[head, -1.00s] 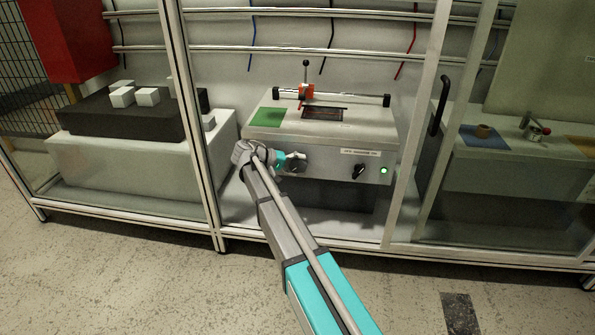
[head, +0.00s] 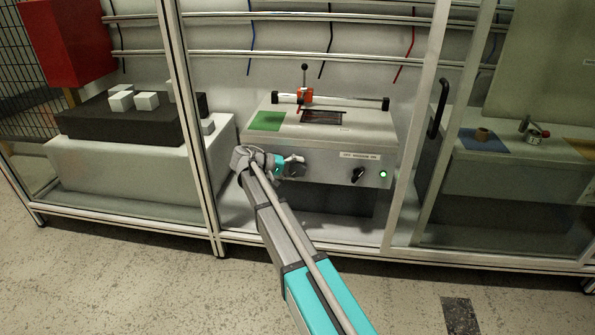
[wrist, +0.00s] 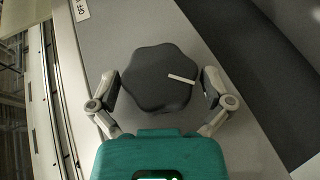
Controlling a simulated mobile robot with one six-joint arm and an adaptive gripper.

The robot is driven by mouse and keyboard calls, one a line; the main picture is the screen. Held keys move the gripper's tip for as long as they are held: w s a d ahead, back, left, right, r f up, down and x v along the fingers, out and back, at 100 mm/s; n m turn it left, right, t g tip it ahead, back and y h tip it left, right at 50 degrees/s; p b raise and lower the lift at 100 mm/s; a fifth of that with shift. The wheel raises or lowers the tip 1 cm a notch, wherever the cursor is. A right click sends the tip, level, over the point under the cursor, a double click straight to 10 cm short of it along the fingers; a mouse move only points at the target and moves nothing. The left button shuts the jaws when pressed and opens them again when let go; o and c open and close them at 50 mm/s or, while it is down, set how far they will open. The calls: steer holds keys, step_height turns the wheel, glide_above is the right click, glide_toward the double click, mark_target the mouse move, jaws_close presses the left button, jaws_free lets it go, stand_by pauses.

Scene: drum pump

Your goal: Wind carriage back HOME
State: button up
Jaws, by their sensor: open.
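The carriage (head: 306,97), an orange-red block with an upright black-knobbed lever, sits on the horizontal rail (head: 345,103) on top of the grey machine box (head: 330,140), left of the rail's middle. A dark lobed knob (wrist: 158,78) with a pale line mark is on the box's front; in the head view my gripper largely hides it. My gripper (head: 297,160) is in front of the left part of the box front. In the wrist view its fingers (wrist: 160,95) are open on either side of the knob; contact cannot be told.
A green patch (head: 268,121) and a dark framed window (head: 323,116) are on the box top. A black switch (head: 358,174) and a lit green lamp (head: 383,175) are right on its front. Frame posts (head: 424,110) stand either side.

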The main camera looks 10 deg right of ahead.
steer(key=shift+r+y+p, duration=0.2)
steer(key=shift+y+p, duration=0.2)
steer(key=shift+p, duration=0.3)
steer(key=shift+r+m+y+p, duration=0.1)
steer(key=shift+m+y+p, duration=0.2)
steer(key=shift+y+p, duration=0.5)
steer(key=m+t+y+p, duration=0.1)
steer(key=y+p, duration=0.3)
steer(key=p, duration=0.1)
steer(key=shift+d, duration=0.15)
steer(key=t+y+p, duration=0.1)
steer(key=y+p, duration=0.1)
steer(key=y, duration=0.1)
steer(key=shift+s+m+y, duration=0.1)
steer(key=shift+m+y, duration=0.2)
steer(key=shift+m, duration=0.1)
steer(key=shift+d+m+t+y+p, duration=0.1)
steer(key=shift+m+t+y+p, duration=0.45)
steer(key=shift+y, duration=1.15)
steer(key=p+v, duration=1.2)
steer(key=v, duration=0.2)
steer(key=s+f+n+g+b, duration=0.1)
steer(key=s+f+n+g, duration=0.1)
steer(key=s, duration=1)
steer(key=s+f+n+g+b, duration=0.2)
steer(key=s+f, duration=0.1)
steer(key=s, duration=0.8)
steer(key=shift+s+d+f, duration=0.15)
steer(key=shift+s+d, duration=0.05)
steer(key=shift+s, duration=0.2)
